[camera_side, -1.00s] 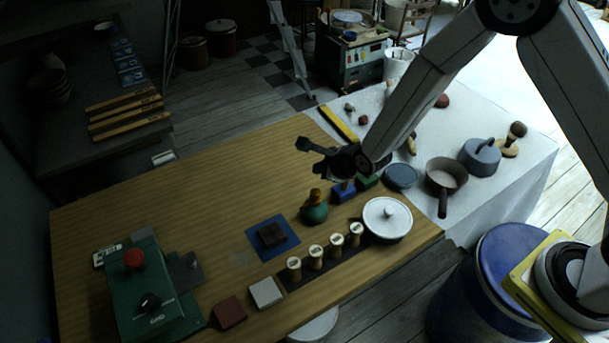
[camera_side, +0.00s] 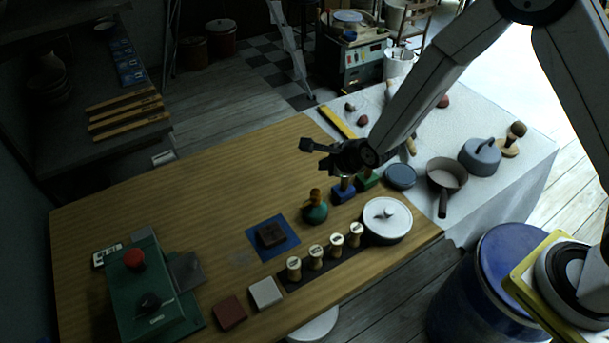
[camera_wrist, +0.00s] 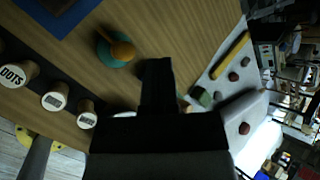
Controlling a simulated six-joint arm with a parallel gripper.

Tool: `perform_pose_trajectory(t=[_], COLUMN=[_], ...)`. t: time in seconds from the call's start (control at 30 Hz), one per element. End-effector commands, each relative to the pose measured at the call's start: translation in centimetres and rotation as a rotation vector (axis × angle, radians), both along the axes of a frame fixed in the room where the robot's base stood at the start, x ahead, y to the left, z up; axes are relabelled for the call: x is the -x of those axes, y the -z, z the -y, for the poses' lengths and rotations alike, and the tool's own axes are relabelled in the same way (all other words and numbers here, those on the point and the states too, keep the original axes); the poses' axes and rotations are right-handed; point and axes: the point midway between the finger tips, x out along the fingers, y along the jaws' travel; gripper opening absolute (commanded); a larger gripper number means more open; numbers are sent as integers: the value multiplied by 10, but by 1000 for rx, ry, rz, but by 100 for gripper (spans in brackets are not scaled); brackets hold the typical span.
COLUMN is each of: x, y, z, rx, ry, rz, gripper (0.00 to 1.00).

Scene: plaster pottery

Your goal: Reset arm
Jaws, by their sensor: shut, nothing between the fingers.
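My gripper (camera_side: 312,147) hangs in the air above the wooden table (camera_side: 190,215), near its back right part. Its fingers are shut with nothing between them, and they point left in the side view. In the wrist view the dark gripper (camera_wrist: 157,75) fills the lower middle, above the bare wood. A green pot with an orange-brown top (camera_side: 315,210) stands below it and apart from it. My gripper touches nothing that I can see.
Blue (camera_side: 343,193) and green (camera_side: 367,180) blocks stand below my wrist. A white lidded pot (camera_side: 387,219), several labelled wooden stamps (camera_side: 316,258), a dark block on a blue mat (camera_side: 271,235) and a green control box (camera_side: 148,295) are on the table. Its left back area is clear.

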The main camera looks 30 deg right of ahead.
Motion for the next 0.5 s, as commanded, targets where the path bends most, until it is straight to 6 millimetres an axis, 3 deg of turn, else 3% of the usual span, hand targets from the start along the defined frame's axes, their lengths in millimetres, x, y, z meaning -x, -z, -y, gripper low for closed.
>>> perform_pose_trajectory(t=[0.5], x=[47], y=[-45], z=[48], rx=[457], ry=[-501], rz=[-85], gripper=[0])
